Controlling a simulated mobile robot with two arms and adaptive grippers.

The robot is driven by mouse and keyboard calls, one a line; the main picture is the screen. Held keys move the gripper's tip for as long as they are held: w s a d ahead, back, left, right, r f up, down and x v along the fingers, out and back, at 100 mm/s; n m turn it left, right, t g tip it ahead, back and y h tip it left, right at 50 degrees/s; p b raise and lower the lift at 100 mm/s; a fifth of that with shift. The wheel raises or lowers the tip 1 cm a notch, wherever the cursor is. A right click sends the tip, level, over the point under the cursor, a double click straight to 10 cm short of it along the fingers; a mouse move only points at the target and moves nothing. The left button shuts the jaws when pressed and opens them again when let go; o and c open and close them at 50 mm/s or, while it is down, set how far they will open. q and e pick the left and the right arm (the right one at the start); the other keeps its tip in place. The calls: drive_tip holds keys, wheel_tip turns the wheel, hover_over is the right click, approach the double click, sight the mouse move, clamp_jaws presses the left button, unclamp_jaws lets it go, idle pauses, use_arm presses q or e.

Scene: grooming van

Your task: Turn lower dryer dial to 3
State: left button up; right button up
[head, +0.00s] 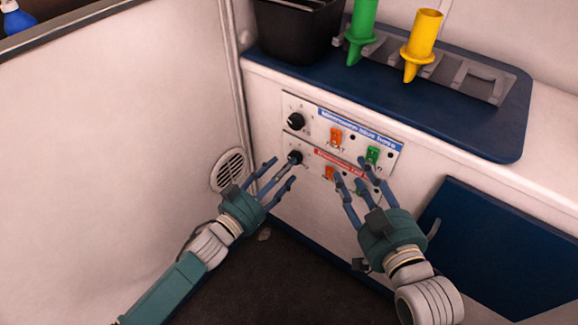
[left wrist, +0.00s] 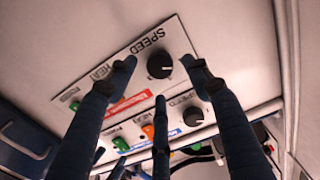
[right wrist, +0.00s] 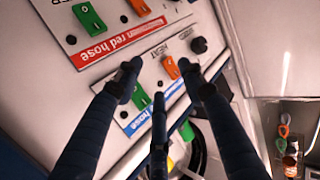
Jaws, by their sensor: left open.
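The lower dryer dial (head: 295,157) is a round black knob on the white panel's lower, red-labelled row. In the left wrist view the dial (left wrist: 160,65) shows large beside the word SPEED. My left gripper (head: 281,169) is open in front of it, its fingertips spread to either side. Nothing is held; I cannot tell whether a finger touches the knob. The dial's number marks are too small to read. My right gripper (head: 361,180) is open and empty before the right part of the panel, its fingers partly covering the lower switches.
The upper dial (head: 296,121) sits close above, on the blue-labelled row. Orange (head: 336,136) and green (head: 373,154) switches are to its right. A side wall with a round vent (head: 229,169) stands close left. A blue counter mat (head: 500,140) lies above, and a blue panel (head: 500,250) is at right.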

sight(296, 157)
use_arm(q)
drive_tip(key=shift+x, duration=1.6)
use_arm(e)
drive_tip(key=shift+w+a+r+t+y, duration=0.15)
drive_tip(key=shift+r+t, duration=0.2)
drive_tip(key=shift+r, duration=0.45)
drive_tip(key=shift+w+a+r+t+y, duration=0.1)
drive_tip(key=shift+r+t, duration=0.3)
drive_tip(key=shift+r, duration=0.4)
drive_tip(key=shift+w+a+r+t+y, duration=0.15)
drive_tip(key=shift+r+t, duration=0.2)
drive_tip(key=shift+r, duration=0.45)
drive_tip(key=shift+s, duration=0.1)
use_arm(q)
drive_tip(key=c, duration=1.2)
